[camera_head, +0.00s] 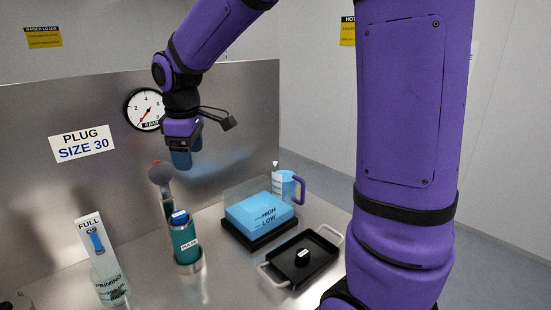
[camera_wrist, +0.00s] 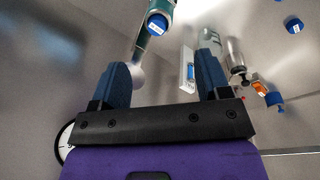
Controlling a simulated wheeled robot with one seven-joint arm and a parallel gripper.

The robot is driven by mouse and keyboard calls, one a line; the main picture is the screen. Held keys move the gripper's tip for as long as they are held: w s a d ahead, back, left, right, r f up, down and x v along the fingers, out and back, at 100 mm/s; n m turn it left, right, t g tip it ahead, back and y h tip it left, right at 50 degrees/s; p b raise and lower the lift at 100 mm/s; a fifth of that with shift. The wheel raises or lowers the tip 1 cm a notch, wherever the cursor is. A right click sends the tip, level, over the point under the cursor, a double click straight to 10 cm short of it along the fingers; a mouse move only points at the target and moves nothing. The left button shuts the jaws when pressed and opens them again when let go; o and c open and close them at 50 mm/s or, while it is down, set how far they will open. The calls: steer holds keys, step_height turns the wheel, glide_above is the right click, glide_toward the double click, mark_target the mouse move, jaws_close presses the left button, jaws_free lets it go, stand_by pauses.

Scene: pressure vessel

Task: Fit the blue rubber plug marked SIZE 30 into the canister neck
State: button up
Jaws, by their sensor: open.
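The teal canister (camera_head: 186,242) stands upright in a metal holder on the steel bench. A blue plug with a white label (camera_head: 180,217) is at its neck; how deep it sits I cannot tell. In the wrist view the labelled blue plug (camera_wrist: 157,24) shows at the end of the teal canister (camera_wrist: 168,7), beyond my fingers. My gripper (camera_head: 183,160) is open and empty, above the canister and apart from it. In the wrist view its two blue fingers (camera_wrist: 163,62) stand wide apart. The label's writing is too small to read.
A grey round-headed lever (camera_head: 161,174) rises beside the canister. A black tray (camera_head: 325,241) holds a small black labelled piece (camera_head: 302,257). A blue-filled tank (camera_head: 260,213) and a jug (camera_head: 286,186) stand behind it. A clear bottle (camera_head: 109,283) is at left. Another labelled blue piece (camera_wrist: 294,25) shows in the wrist view.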

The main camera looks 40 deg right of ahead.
steer(key=s+d+r+m+t, duration=0.2)
steer(key=s+m, duration=0.2)
steer(key=s, duration=0.8)
steer(key=s+d+r+m+t, duration=0.1)
steer(key=s+m, duration=0.4)
steer(key=s, duration=0.7)
step_height(320, 180, up, 2)
steer(key=shift+s+d+r+t+y, duration=0.15)
steer(key=shift+s+d+t+y, duration=0.2)
steer(key=shift+d, duration=0.45)
steer(key=shift+w, duration=0.15)
